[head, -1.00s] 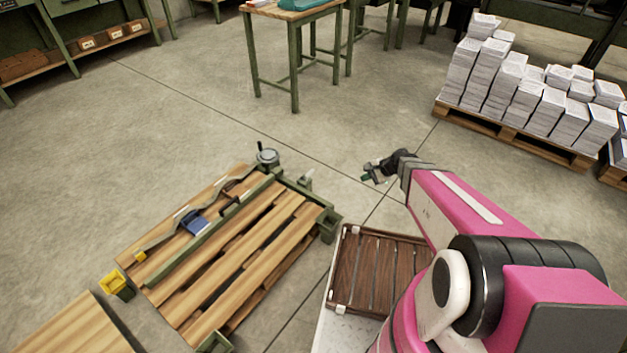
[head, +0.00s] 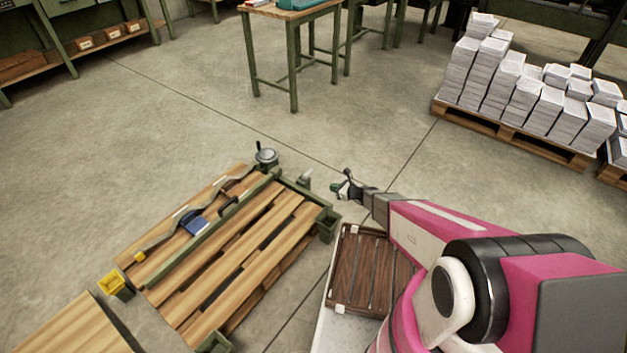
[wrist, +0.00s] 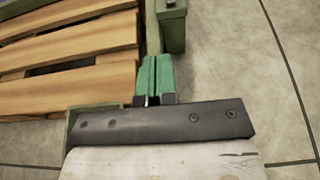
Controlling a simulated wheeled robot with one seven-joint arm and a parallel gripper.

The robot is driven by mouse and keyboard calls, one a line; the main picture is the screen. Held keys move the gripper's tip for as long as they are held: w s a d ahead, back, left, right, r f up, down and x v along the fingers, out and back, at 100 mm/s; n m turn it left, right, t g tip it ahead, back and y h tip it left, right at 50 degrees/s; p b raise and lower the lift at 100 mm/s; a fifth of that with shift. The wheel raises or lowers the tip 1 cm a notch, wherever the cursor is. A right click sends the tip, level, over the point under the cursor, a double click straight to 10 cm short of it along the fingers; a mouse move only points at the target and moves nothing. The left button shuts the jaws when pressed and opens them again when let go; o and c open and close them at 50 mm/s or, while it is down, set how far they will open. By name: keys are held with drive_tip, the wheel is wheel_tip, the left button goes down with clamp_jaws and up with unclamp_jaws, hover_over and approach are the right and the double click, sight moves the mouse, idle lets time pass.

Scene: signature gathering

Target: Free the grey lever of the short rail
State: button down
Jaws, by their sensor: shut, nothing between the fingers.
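The short green rail (head: 306,192) runs along the right end of the wooden pallet table in the head view. A small pale grey lever (head: 305,178) stands up at its outer side. My gripper (head: 337,187) is to the right of the lever, apart from it, over the floor side of the rail. In the wrist view the green fingers (wrist: 153,76) are together and empty, pointing toward the pallet's corner. The lever cannot be made out in the wrist view.
A round grey-topped part (head: 266,157) stands at the far corner. A yellow box (head: 116,284) is at left.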

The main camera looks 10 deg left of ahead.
sight(306, 174)
drive_tip(key=r+x, duration=0.2)
drive_tip(key=x, duration=1)
drive_tip(key=shift+w+a+r, duration=0.2)
drive_tip(key=shift+w+a, duration=0.2)
drive_tip(key=shift+a, duration=0.35)
drive_tip(key=shift+w+a+r+g+h, duration=0.3)
drive_tip(key=shift+a+r+h, duration=0.3)
drive_tip(key=shift+h, duration=0.2)
drive_tip(key=shift+w+a+r+h, duration=0.15)
drive_tip(key=shift+a+r+h, duration=0.1)
drive_tip(key=shift+a+h, duration=0.3)
drive_tip(key=w+a+r, duration=0.1)
drive_tip(key=w+a, duration=0.1)
drive_tip(key=a, duration=0.3)
drive_tip(key=shift+w+a, duration=0.2)
drive_tip(key=shift+a, duration=0.2)
drive_tip(key=shift+r, duration=0.1)
idle(0.4)
